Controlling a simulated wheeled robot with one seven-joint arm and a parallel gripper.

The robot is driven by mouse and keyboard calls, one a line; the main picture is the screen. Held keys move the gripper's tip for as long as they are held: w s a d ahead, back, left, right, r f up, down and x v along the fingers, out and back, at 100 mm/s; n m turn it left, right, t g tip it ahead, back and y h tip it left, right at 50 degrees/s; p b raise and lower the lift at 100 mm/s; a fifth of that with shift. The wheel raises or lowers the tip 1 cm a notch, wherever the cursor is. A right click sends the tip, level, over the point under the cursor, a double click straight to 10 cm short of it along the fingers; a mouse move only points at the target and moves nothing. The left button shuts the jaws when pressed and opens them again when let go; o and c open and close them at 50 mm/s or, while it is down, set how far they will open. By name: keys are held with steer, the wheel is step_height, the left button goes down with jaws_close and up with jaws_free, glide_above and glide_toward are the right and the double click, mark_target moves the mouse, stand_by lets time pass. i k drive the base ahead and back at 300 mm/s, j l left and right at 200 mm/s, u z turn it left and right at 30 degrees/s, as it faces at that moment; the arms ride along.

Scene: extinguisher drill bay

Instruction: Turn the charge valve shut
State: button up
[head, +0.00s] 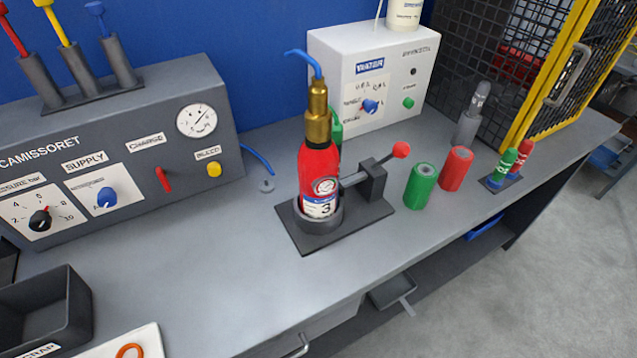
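The charge valve (163,179) is a small red lever on the front of the dark grey panel box (90,150), below a label reading CHARGE. The lever slants close to upright, its lower end a little to the right. A red extinguisher (318,170) stands upright in a round holder on a dark base plate (290,233). A brass fitting (318,110) sits on its top, with a blue hose (303,60) rising from it. My gripper is not in view.
On the panel are the blue SUPPLY knob (107,199), a black pressure knob (40,220), a yellow button (214,169) and a gauge (196,120). A red-knobbed clamp (372,180) stands beside the extinguisher. Green (421,186) and red (456,168) cylinders stand right. The front-middle bench is clear.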

mark_target(161, 173)
steer(key=u, duration=0.7)
steer(key=i+u, duration=0.25)
steer(key=u, duration=0.2)
steer(key=i+u, duration=0.3)
steer(key=u, duration=0.15)
